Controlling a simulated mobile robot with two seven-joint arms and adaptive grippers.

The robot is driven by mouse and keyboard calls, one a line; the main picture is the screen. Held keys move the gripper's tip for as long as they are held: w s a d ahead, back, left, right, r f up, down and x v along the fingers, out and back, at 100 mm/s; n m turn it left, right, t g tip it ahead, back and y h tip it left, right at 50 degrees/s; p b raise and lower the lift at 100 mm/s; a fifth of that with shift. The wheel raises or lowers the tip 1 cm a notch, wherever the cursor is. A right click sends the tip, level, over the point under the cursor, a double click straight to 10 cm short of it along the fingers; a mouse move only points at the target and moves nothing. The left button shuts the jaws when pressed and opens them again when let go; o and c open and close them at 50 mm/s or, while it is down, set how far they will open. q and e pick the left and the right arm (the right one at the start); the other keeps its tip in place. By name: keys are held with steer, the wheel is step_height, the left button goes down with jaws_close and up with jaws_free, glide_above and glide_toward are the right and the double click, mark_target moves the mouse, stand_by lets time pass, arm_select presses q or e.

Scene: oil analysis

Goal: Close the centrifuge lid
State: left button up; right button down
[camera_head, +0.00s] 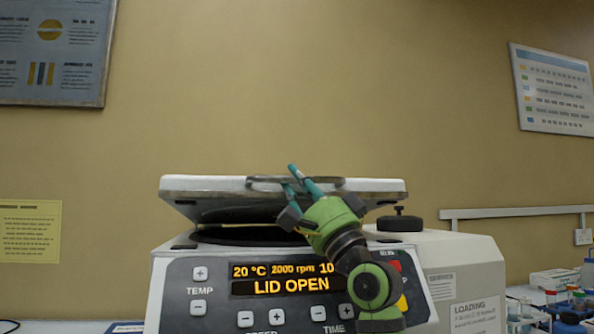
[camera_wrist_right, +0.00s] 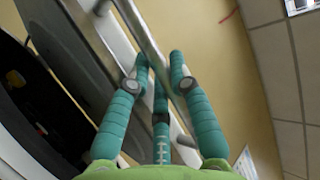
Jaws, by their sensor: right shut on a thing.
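The centrifuge (camera_head: 185,268) faces me, and its display reads "LID OPEN". Its pale lid (camera_head: 205,187) is tilted partly up, with a dark gap between it and the body. A grey bar handle (camera_head: 335,181) sits along the lid's front edge. My right gripper (camera_head: 297,176) is at this handle, its teal fingers shut on it. In the right wrist view the handle (camera_wrist_right: 142,32) runs between the fingers (camera_wrist_right: 160,72), and the dark opening of the centrifuge (camera_wrist_right: 28,100) shows at left. My left gripper is not in view.
A black knob (camera_head: 399,221) stands on the machine's right side. A paper sign marked "LOADING" (camera_head: 475,313) is beside the control panel. Racks and small bottles (camera_head: 562,300) stand at far right.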

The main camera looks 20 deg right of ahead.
steer(key=f+b, duration=0.1)
steer(key=f, duration=0.1)
steer(key=f+b, duration=0.1)
steer(key=f, duration=0.1)
steer(key=f+b, duration=0.1)
steer(key=f, duration=0.1)
steer(key=shift+s+a+f, duration=0.15)
steer(key=shift+s+f, duration=0.1)
steer(key=shift+s, duration=0.05)
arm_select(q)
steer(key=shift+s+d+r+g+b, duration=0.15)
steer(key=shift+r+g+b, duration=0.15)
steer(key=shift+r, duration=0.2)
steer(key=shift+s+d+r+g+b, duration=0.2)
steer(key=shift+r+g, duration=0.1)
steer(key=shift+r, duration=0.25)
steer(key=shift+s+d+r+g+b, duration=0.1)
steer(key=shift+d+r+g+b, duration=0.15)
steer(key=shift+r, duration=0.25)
arm_select(e)
steer(key=shift+s+f, duration=0.1)
steer(key=shift+f, duration=1.05)
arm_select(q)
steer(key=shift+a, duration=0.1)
arm_select(e)
steer(key=c, duration=1.1)
jaws_free()
steer(key=shift+f, duration=0.1)
